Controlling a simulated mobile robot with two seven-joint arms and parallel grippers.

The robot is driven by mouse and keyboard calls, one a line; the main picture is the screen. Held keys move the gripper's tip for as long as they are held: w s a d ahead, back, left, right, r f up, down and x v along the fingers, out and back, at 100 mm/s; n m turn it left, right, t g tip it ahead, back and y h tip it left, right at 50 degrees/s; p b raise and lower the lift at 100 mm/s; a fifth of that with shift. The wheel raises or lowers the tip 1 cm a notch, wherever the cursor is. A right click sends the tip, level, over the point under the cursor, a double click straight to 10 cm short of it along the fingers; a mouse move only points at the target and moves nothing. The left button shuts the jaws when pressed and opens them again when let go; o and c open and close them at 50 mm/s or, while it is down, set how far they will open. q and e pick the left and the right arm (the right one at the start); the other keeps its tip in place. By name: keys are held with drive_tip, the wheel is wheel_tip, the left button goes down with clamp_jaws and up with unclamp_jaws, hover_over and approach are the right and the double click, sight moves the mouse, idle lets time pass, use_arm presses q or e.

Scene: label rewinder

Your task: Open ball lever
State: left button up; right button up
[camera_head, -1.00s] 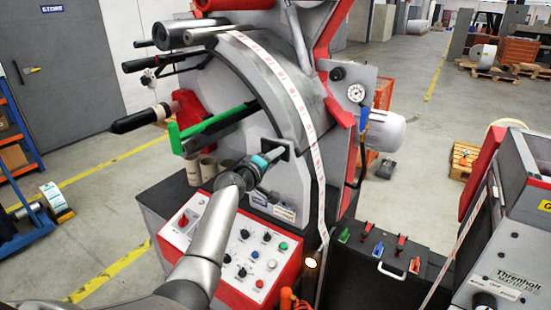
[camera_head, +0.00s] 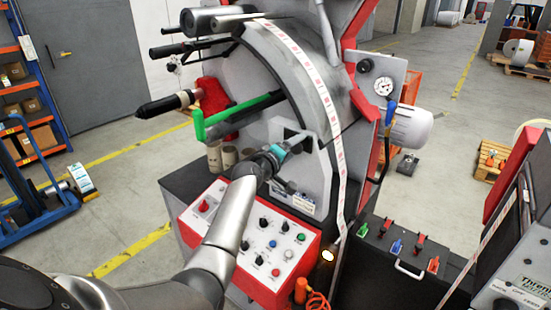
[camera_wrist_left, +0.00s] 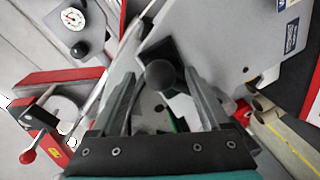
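A dark ball knob (camera_wrist_left: 160,74), which looks like the ball lever's end, shows in the left wrist view in front of a dark square recess in the grey machine plate. My left gripper (camera_wrist_left: 163,92) has its two fingers spread, one on each side of the ball. The fingers look clear of the ball, though I cannot tell the depth gap. In the head view my left gripper (camera_head: 298,142) is at the dark recess in the machine's front plate, and it hides the ball there. My right gripper is not in view.
A red-edged control panel (camera_head: 254,240) lies below my left arm. A green bar (camera_head: 236,113) and a black-tipped spindle (camera_head: 168,103) stick out at left. The label web (camera_head: 331,125) runs down just right of my gripper. A gauge (camera_head: 384,86) is farther right.

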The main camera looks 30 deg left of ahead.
use_arm(q)
drive_tip(key=s+r, duration=0.2)
drive_tip(key=s, duration=1.2)
drive_tip(key=shift+d+r+p, duration=0.15)
drive_tip(key=shift+d+p, duration=0.15)
